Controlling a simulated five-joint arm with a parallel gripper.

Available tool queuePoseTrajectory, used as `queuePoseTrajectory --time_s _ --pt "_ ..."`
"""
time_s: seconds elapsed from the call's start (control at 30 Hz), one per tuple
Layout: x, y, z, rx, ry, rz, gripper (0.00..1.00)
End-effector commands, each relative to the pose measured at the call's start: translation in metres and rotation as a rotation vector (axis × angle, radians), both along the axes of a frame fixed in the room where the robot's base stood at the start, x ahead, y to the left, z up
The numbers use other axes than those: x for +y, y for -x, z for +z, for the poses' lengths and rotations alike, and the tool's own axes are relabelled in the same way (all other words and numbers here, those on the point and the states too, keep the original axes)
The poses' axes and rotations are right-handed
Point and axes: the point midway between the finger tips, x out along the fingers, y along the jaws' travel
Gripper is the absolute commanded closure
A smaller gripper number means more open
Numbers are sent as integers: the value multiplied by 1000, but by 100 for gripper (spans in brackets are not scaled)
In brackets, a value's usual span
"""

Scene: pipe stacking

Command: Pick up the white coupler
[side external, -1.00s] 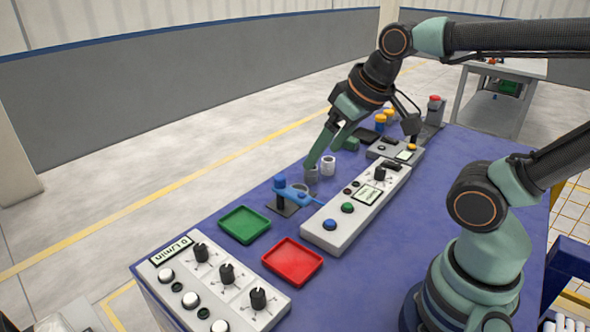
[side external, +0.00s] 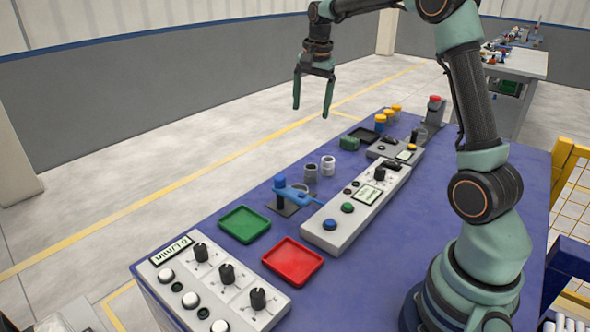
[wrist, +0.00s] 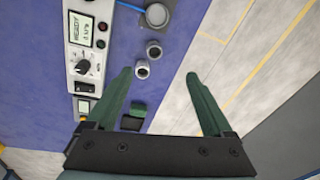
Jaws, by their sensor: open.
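The white coupler (side external: 328,165) is a short pale cylinder standing upright on the blue table, just right of a darker grey coupler (side external: 311,173). In the wrist view both show from above: the white coupler (wrist: 142,69) appears to be the one nearer my fingers, with the grey coupler (wrist: 153,49) just beyond it. My gripper (side external: 311,112) is high in the air, fingers pointing down, open and empty. In the wrist view its fingers (wrist: 159,73) are spread wide, and the white coupler appears near the left fingertip. Nothing touches the coupler.
A blue-handled fixture (side external: 296,191) stands left of the couplers, and a control panel (side external: 357,207) is close in front. A green block (side external: 349,143) sits behind right. Green (side external: 244,224) and red (side external: 292,261) trays lie empty at the left. The space around my gripper is clear.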

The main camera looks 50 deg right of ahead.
Motion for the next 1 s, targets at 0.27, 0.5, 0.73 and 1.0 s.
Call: queuePoseTrajectory --time_s 0.27,0.5,0.73,1.0 --pt "-76 -16 -64 81 -70 -389 14" --pt "-109 -14 -99 118 -97 -579 14" --pt "-113 -13 -123 125 -101 -605 14" --pt "-112 -13 -164 124 -101 -602 14"
